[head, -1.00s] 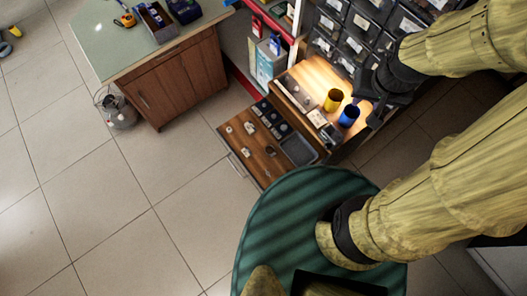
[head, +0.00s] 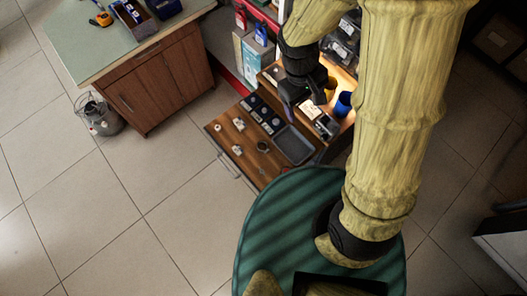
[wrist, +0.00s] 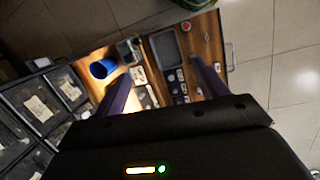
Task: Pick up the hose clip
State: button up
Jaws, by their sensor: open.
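An open wooden drawer (head: 222,137) holds several small metal fittings. A small dark ring-like piece (head: 263,146) near its middle may be the hose clip; it is too small to be sure. A small fitting (head: 262,173) lies nearer the drawer's front corner. My gripper (head: 303,100) is over the back of the drawer and the lit shelf, apart from the fittings. In the wrist view my gripper (wrist: 160,69) has its two purple fingers spread, with nothing held between them. I cannot pick out the hose clip in the wrist view.
A grey tray (head: 293,145) lies in the drawer beside several small cards.

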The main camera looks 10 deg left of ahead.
jog(key=s+a+f+n+t+h+b, duration=0.2)
jog(key=a+f+n+b, duration=0.3)
jog(key=f, duration=0.5)
jog(key=s+a+f+n+t+h+b, duration=0.2)
jog(key=s+a+f+n+t+b, duration=0.3)
jog(key=a+f, duration=0.5)
jog(key=s+a+f+n+t+h+b, duration=0.3)
jog(key=a+f+n+b, duration=0.3)
jog(key=f+n, duration=0.3)
jog(key=shift+s+a+f+t, duration=0.5)
jog(key=shift+s+a+f, duration=0.15)
jog(key=shift+a+f, duration=0.15)
jog(key=x, duration=1.2)
jog(key=shift+f+b, duration=0.15)
jog(key=shift+b, duration=0.15)
jog(key=shift+w, duration=0.15)
jog(key=x, duration=0.5)
jog(key=shift+w+a+f, duration=0.1)
